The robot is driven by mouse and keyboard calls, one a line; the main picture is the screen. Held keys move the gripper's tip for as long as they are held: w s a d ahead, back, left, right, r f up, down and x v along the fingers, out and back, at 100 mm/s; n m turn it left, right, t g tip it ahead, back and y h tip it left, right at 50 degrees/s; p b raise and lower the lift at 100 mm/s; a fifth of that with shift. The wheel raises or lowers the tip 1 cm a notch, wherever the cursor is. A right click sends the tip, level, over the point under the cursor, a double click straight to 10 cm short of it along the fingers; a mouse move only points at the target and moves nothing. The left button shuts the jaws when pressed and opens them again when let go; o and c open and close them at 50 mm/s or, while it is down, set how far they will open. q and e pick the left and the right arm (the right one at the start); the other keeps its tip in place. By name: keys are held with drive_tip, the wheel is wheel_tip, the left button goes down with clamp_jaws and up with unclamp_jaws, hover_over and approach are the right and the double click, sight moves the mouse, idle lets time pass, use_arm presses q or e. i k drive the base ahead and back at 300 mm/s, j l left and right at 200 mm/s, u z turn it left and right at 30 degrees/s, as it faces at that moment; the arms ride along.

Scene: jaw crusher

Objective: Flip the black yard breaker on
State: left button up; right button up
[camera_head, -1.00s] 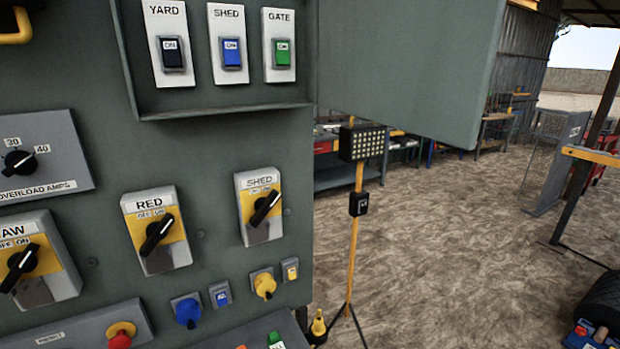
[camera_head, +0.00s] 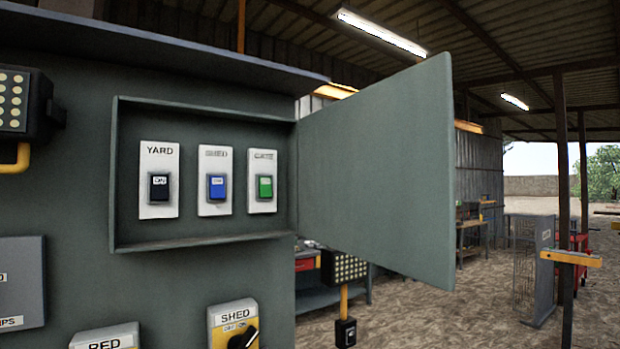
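The black YARD breaker (camera_head: 159,187) sits on a white plate at the left of an open recessed box (camera_head: 200,241) in the grey-green panel. Its rocker carries a small light mark that seems to read ON; its exact tilt is too small to tell. To its right are the blue SHED breaker (camera_head: 216,187) and the green GATE breaker (camera_head: 264,187). The box's door (camera_head: 380,170) stands swung open to the right. Neither of my grippers is in view.
Below the box are the RED switch plate (camera_head: 105,338) and the SHED rotary switch (camera_head: 234,325). A lamp with a yellow bracket (camera_head: 22,160) sticks out at the far left. A lamp stand (camera_head: 345,270) and workbench are behind the door. Open dirt ground lies to the right.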

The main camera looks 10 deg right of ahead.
sight(159, 183)
drive_tip(key=l+u, duration=0.75)
drive_tip(key=l, duration=0.2)
drive_tip(key=l+u, duration=0.35)
drive_tip(key=l, duration=0.15)
drive_tip(key=k+l, duration=0.1)
drive_tip(key=l, duration=0.95)
drive_tip(key=k+j, duration=0.15)
drive_tip(key=j, duration=0.2)
drive_tip(key=k+j, duration=0.15)
drive_tip(key=j, duration=0.2)
drive_tip(key=u, duration=0.05)
